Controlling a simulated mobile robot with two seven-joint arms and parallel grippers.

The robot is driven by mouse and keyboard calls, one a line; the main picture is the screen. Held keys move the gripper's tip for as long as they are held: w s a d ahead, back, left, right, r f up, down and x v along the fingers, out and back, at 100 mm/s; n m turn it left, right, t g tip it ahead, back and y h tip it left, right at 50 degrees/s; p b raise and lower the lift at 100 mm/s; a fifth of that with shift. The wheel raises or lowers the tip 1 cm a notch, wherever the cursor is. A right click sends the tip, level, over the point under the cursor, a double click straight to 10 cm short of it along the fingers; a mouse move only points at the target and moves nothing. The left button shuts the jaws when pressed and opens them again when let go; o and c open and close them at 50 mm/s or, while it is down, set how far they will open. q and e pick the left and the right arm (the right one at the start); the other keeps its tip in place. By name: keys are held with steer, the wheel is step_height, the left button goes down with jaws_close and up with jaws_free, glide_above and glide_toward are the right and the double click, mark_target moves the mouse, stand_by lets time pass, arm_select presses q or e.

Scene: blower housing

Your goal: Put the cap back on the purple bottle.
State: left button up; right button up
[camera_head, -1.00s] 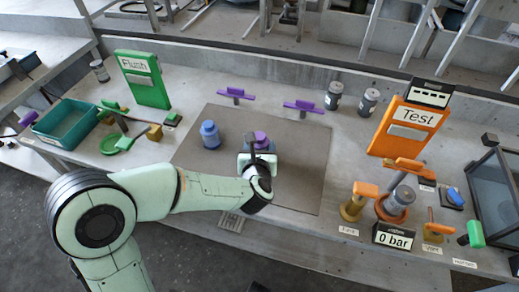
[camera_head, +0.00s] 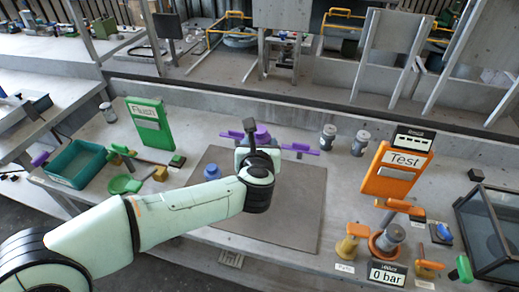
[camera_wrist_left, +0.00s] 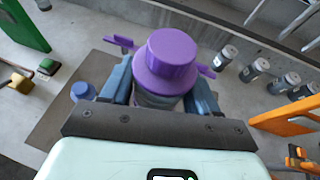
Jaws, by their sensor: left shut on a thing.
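My left gripper (camera_wrist_left: 160,98) is shut on the purple bottle (camera_wrist_left: 165,80), with one blue finger on each side of it. The bottle looks upright, with a wide purple rim, a narrower flat purple top and a greyish part below. I cannot tell whether that top is a separate cap. In the head view, the purple top (camera_head: 262,133) shows just behind my wrist, raised over the back of the mat; the fingers are mostly hidden there. No loose purple cap is clearly visible. My right gripper is not in view.
A blue bottle (camera_head: 212,172) stands on the grey mat (camera_head: 290,215). Purple handles (camera_head: 300,148) are behind the mat. The green Flush panel (camera_head: 148,125) and teal bin (camera_head: 75,163) are left; the orange Test panel (camera_head: 395,172) is right. The mat's right half is clear.

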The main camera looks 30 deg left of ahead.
arm_select(q)
steer(key=o, duration=0.4)
steer(key=c, duration=0.7)
steer(key=shift+o, duration=0.2)
steer(key=shift+f, duration=0.1)
